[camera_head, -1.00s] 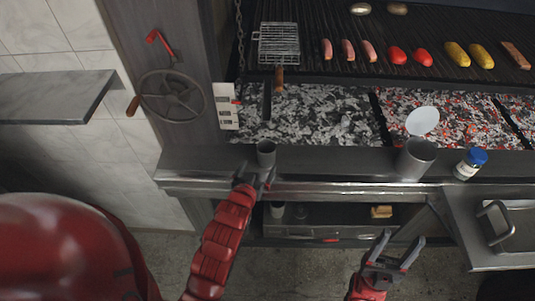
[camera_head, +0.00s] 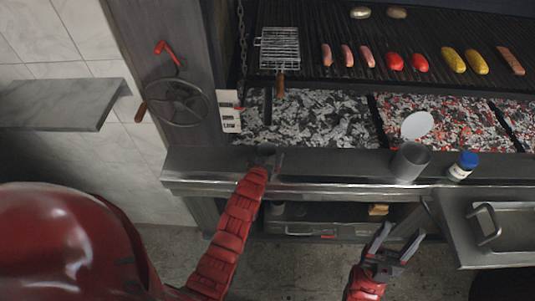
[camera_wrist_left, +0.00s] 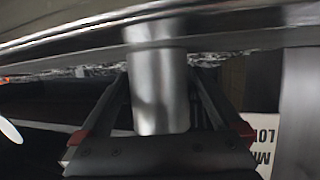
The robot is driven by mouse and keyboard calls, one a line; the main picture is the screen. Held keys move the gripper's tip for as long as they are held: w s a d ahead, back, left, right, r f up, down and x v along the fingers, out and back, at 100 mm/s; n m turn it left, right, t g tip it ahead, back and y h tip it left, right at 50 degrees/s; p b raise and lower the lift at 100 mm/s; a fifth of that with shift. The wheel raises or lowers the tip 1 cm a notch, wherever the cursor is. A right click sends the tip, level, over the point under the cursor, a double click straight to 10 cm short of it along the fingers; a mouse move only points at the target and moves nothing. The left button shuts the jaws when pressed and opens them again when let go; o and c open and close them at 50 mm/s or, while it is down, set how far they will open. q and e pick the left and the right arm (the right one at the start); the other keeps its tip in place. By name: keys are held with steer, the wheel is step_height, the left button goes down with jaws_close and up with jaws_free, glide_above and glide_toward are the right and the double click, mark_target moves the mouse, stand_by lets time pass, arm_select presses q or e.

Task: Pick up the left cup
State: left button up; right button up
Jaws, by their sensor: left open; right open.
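The left cup (camera_head: 266,149) is a small grey metal cup on the steel ledge in front of the coals, partly hidden by my left gripper. My left gripper (camera_head: 267,162) is open at the cup, its arm reaching up from below. In the left wrist view the cup (camera_wrist_left: 158,90) stands between the two spread fingers of the left gripper (camera_wrist_left: 160,78), with dark gaps at its sides. My right gripper (camera_head: 404,234) is open and empty, low in front of the ledge, apart from everything.
A larger grey cup (camera_head: 409,163) stands further right on the ledge, beside a blue-capped jar (camera_head: 463,166). A white round disc (camera_head: 417,125) shows above that cup. Behind are coals (camera_head: 310,117) and a grill with food. The ledge between the two cups is clear.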

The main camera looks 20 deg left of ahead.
mark_target(270, 146)
arm_select(q)
steer(key=shift+p+x, duration=0.35)
steer(key=shift+x, duration=0.95)
steer(key=c, duration=1.4)
steer(key=shift+o, duration=0.2)
steer(key=shift+r, duration=0.15)
steer(key=shift+r+b, duration=1.2)
steer(key=shift+r, duration=0.25)
steer(key=s+d+r+b, duration=0.1)
steer(key=s+d+b, duration=0.2)
steer(key=s, duration=0.4)
steer(key=s+d+b, duration=0.3)
steer(key=s, duration=0.4)
steer(key=shift+s+r, duration=0.35)
steer(key=shift+r, duration=0.05)
